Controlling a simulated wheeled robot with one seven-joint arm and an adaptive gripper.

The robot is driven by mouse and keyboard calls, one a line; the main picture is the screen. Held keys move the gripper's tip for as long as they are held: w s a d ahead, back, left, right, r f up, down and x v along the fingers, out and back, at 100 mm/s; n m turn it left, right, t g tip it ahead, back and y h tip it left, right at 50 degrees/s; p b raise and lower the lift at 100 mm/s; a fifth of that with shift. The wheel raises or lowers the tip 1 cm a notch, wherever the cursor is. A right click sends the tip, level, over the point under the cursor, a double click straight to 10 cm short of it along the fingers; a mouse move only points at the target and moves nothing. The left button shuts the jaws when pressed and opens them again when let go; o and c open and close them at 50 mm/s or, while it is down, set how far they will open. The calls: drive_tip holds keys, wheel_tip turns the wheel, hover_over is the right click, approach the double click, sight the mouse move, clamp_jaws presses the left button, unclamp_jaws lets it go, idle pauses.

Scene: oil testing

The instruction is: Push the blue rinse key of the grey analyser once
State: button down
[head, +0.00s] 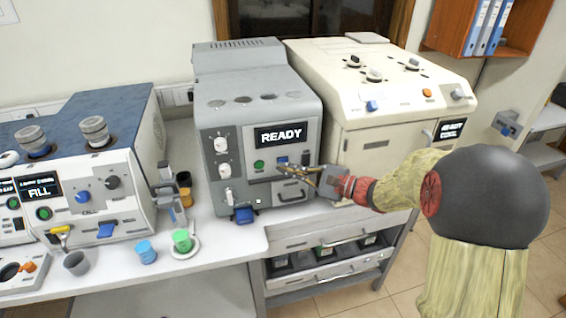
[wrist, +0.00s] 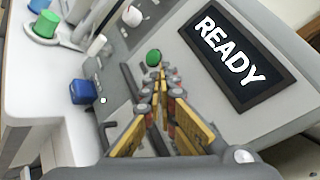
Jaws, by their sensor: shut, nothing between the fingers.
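The grey analyser (head: 255,100) stands on the bench in the middle of the head view, its display (head: 281,135) reading READY. It fills much of the wrist view (wrist: 190,20). A small blue key (head: 283,160) shows on its front panel below the display, right of a green button (head: 259,165). My gripper (head: 285,168) is shut and empty, its fingertips close to the panel beside the blue key; I cannot tell whether they touch. In the wrist view the fingertips (wrist: 158,75) lie just below the green button (wrist: 153,57). The blue key is hidden there, apparently behind the fingers.
A blue block (head: 244,215) sits at the analyser's lower front. A cream machine (head: 375,85) stands close on the right, and a white and blue machine (head: 95,190) on the left. Blue (head: 146,251) and green (head: 182,240) cups stand near the bench edge.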

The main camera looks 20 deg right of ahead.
drive_tip(key=shift+w, duration=0.15)
drive_tip(key=shift+w, duration=0.3)
drive_tip(key=shift+w, duration=0.4)
idle(0.9)
drive_tip(key=shift+s+b, duration=0.15)
drive_tip(key=shift+b, duration=0.15)
drive_tip(key=shift+s, duration=0.7)
drive_tip(key=shift+s, duration=0.1)
drive_tip(key=s, duration=0.4)
drive_tip(key=shift+s, duration=0.4)
idle(0.4)
